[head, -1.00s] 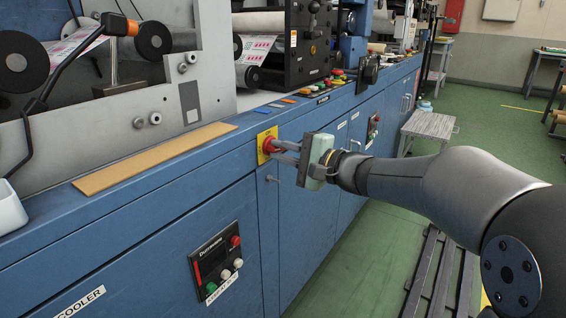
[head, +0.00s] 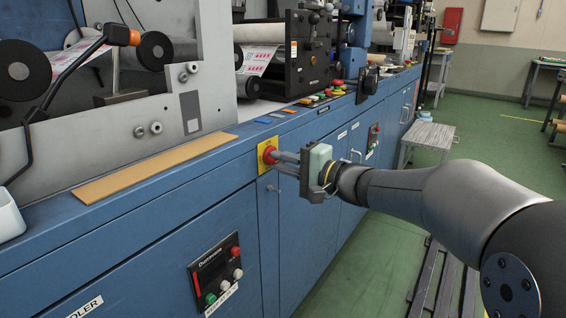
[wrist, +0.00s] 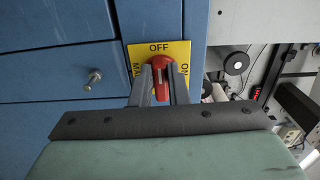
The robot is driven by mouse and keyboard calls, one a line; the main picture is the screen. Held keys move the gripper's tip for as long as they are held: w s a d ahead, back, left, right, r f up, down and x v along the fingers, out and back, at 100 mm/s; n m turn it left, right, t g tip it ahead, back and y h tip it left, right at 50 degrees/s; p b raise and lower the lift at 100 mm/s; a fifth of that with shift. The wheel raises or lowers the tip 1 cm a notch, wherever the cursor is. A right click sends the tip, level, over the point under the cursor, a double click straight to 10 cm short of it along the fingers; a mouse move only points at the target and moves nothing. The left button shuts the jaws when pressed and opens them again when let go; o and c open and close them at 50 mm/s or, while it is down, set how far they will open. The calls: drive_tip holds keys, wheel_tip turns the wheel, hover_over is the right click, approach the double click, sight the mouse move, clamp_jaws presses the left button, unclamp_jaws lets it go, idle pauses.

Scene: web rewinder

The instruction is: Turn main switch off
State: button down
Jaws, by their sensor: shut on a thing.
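The main switch is a red handle (head: 269,154) on a yellow plate (head: 261,162), on the blue cabinet front below the ledge. In the wrist view, the red handle (wrist: 160,88) stands between my two fingers, and the yellow plate (wrist: 183,52) reads OFF at the top and ON at the right. A word at the left is partly covered. The handle runs up and down in the wrist picture, with its upper end just below OFF. My gripper (head: 278,158) is shut on the handle. The fingers hide the handle's sides.
A small cabinet knob (wrist: 94,76) sits near the switch. A control panel (head: 217,278) with several buttons is lower on the cabinet. A tan strip (head: 155,170) lies on the ledge. A grey stool (head: 428,135) stands beyond my arm on open green floor.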

drive_tip(key=c, duration=1.4)
unclamp_jaws()
drive_tip(key=shift+d, duration=0.1)
drive_tip(key=p+v, duration=0.4)
drive_tip(key=v, duration=1.3)
drive_tip(key=shift+s, duration=0.15)
drive_tip(key=shift+d, duration=0.1)
drive_tip(key=s+a+r+n+g+h+p, duration=0.2)
drive_tip(key=s+a+r+g+h+p, duration=0.15)
drive_tip(key=s+p, duration=0.55)
drive_tip(key=s+a+r+n+g+h+p, duration=0.1)
drive_tip(key=s+a+r+g+h+p, duration=0.25)
drive_tip(key=p, duration=0.85)
drive_tip(key=s+d+r+n+g+h+p, duration=0.2)
drive_tip(key=s+d+r+n+h+p, duration=0.2)
drive_tip(key=p, duration=1.3)
drive_tip(key=s+d+r+h, duration=0.3)
drive_tip(key=s+r, duration=0.1)
drive_tip(key=r, duration=0.2)
drive_tip(key=shift+s+d+r+h, duration=0.2)
drive_tip(key=shift+s+d+h, duration=0.05)
drive_tip(key=shift+d+h, duration=0.15)
